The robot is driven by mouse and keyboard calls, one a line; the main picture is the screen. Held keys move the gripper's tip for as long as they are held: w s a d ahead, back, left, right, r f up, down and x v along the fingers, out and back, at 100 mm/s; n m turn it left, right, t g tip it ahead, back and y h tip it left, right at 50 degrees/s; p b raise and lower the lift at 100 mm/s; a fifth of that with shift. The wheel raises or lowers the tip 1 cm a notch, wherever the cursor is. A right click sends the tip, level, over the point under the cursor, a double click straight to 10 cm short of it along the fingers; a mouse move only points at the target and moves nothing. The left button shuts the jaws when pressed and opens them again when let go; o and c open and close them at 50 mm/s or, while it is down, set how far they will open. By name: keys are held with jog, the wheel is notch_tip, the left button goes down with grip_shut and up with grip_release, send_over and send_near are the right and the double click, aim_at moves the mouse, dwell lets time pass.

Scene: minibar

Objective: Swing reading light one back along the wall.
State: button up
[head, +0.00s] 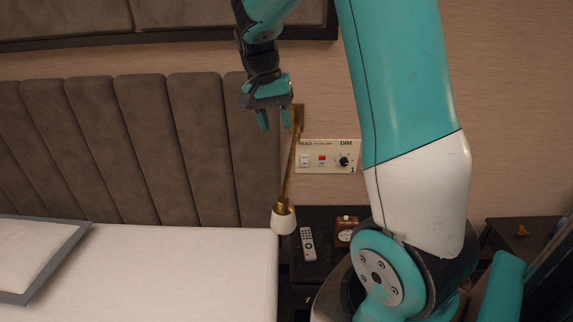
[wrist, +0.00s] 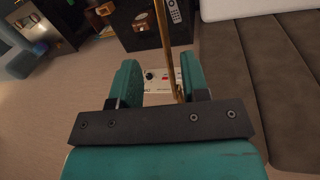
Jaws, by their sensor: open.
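The reading light has a brass arm (head: 291,160) that runs from a brass mount (head: 298,117) on the wall down to a white-tipped lamp head (head: 283,218). In the wrist view the brass arm (wrist: 165,45) shows beyond my gripper (wrist: 160,80), between the two fingers and nearer the right one. I cannot tell whether it touches. The lamp head is not visible in the wrist view.
A wall panel (head: 328,156) with switches and a dial sits beside the lamp arm. Below it, a dark nightstand (head: 322,222) holds a remote (head: 308,244) and a small wooden box (head: 346,229). The padded headboard (head: 150,150) and white bed (head: 180,265) are on the left.

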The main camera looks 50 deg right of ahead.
aim_at(287, 172)
jog(key=f, duration=0.4)
jog(key=s+d+f+p, duration=0.1)
jog(key=f, duration=0.3)
jog(key=s+f, duration=0.1)
jog(key=f, duration=0.3)
jog(key=shift+d+f+p, duration=0.2)
jog(key=shift+f+p, duration=0.15)
jog(key=shift+f, duration=0.05)
grip_shut()
